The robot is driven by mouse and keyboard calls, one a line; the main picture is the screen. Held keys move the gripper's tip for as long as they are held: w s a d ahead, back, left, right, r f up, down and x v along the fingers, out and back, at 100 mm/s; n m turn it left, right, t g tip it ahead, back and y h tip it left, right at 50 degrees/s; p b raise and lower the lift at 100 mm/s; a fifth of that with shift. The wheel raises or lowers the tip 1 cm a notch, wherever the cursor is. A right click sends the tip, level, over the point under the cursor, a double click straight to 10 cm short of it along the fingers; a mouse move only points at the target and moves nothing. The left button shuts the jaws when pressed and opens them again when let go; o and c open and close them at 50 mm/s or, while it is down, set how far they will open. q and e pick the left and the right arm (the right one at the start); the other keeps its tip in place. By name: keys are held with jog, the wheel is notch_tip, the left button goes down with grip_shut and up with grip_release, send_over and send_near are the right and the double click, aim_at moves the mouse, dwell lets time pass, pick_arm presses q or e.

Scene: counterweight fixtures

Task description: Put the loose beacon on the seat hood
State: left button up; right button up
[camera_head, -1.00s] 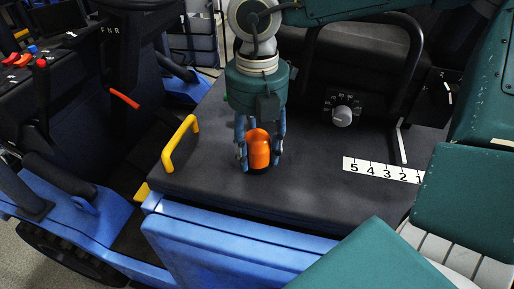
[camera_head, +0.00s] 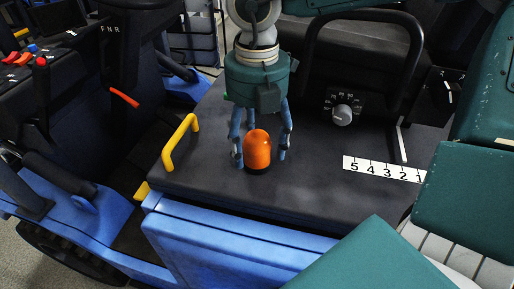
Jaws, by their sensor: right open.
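The orange beacon (camera_head: 257,150) with a dark base stands upright on the dark seat hood (camera_head: 215,180), near its front edge. My right gripper (camera_head: 260,155) points down over it from above. Its fingers are spread, one on each side of the beacon, with a visible gap at the right finger. The left finger is close to the beacon; I cannot tell whether it touches. My left gripper is not in view.
A yellow handle (camera_head: 180,143) rises from the hood's left side. A dial (camera_head: 342,115) and a white number strip (camera_head: 383,170) lie to the right. Red and blue levers (camera_head: 41,62) are at far left. The hood around the beacon is clear.

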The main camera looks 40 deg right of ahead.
notch_tip(320, 180, up, 10)
jog(key=shift+s+r, duration=0.1)
jog(key=shift+r, duration=0.15)
jog(key=shift+a, duration=0.1)
dwell(0.4)
